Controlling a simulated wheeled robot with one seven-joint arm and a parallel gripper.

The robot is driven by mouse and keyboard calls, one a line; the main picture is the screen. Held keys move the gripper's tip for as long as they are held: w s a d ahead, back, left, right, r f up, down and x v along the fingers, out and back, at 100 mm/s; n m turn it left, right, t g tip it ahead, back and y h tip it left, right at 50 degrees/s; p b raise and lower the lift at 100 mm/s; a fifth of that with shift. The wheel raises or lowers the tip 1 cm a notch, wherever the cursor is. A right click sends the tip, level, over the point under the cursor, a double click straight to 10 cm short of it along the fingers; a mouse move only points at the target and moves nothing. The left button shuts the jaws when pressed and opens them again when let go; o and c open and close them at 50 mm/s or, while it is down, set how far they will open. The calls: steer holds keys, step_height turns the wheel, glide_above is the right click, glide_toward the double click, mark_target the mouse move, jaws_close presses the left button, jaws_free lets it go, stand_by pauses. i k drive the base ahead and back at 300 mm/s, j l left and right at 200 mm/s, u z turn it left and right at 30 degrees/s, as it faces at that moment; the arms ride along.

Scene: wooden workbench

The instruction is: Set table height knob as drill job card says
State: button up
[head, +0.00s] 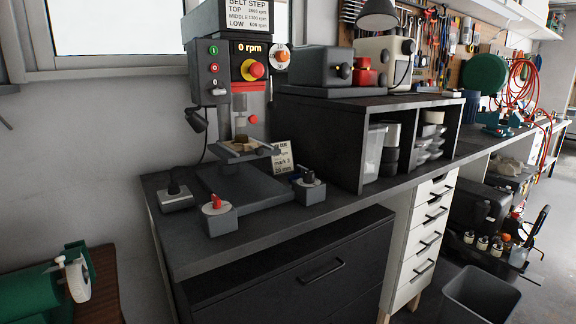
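A drill press (229,75) stands on the dark bench, its display reading 0 rpm. A job card (283,158) stands right of the table; I can read "mark 3" and a blurred line in mm. A red knob on a white dial (215,204) sits on a grey box at the front. A dark knob (308,178) sits on another box at the right. An orange-red knob (282,55) is on the head's right side. I cannot tell which sets table height. My gripper is not in view.
A red emergency button (252,70) is on the drill head, under a belt step chart (248,15). A small grey box with a lever (175,196) stands at the left. A dark shelf (330,130) stands close on the right. The bench's front strip is clear.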

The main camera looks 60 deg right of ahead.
mark_target(308, 175)
steer(key=k+l, duration=0.15)
steer(key=l, duration=0.2)
steer(key=k+l, duration=0.2)
steer(key=l, duration=0.15)
steer(key=k+l, duration=0.15)
steer(key=l, duration=0.2)
steer(key=k+l, duration=0.15)
steer(key=l, duration=0.2)
steer(key=k+l+u, duration=0.1)
steer(key=l, duration=0.25)
steer(key=k, duration=0.1)
